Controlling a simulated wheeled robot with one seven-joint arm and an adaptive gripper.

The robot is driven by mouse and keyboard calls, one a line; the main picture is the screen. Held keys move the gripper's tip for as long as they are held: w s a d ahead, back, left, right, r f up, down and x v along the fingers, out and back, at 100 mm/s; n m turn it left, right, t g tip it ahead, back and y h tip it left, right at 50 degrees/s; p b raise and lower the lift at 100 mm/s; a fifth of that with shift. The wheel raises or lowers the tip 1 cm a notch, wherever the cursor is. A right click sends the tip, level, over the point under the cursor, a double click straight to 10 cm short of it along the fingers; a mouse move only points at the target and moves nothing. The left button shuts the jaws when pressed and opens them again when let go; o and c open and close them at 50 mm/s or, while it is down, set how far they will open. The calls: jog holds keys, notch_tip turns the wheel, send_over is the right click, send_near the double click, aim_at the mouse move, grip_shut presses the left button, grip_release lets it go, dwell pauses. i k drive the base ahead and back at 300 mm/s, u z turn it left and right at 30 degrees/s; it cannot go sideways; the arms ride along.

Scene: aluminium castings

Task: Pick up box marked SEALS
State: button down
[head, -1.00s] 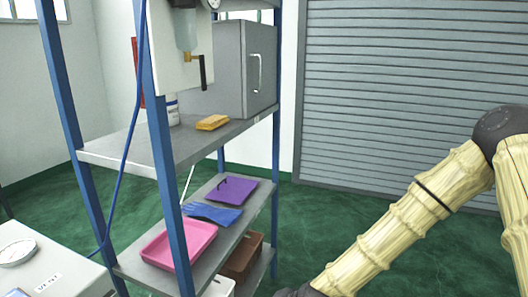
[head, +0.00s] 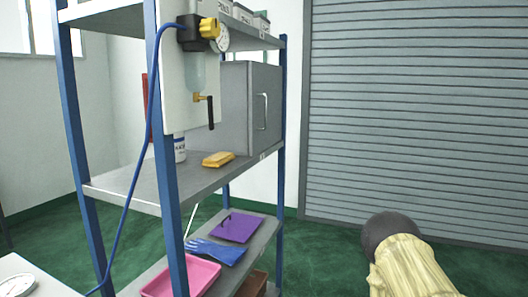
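Small grey boxes with white labels stand on the top shelf, at the upper edge of the head view. One box (head: 242,13) and another box (head: 262,22) show beside each other. The labels are too small for me to read surely, so I cannot tell which box, if any, is marked SEALS. Part of my arm shows at the lower right, in front of the shutter. My gripper is out of view.
The blue-post rack holds a grey cabinet (head: 250,108), yellow sponge (head: 218,159), purple tray (head: 236,227), blue glove (head: 215,251) and pink tray (head: 180,278). A regulator (head: 197,34) with blue hose hangs at its front. Green floor is clear before the shutter (head: 410,110).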

aim_at(241, 12)
jog(key=z, duration=0.05)
jog(key=k, duration=0.5)
jog(key=z, duration=0.45)
jog(key=i, duration=1.6)
jog(key=u, duration=0.55)
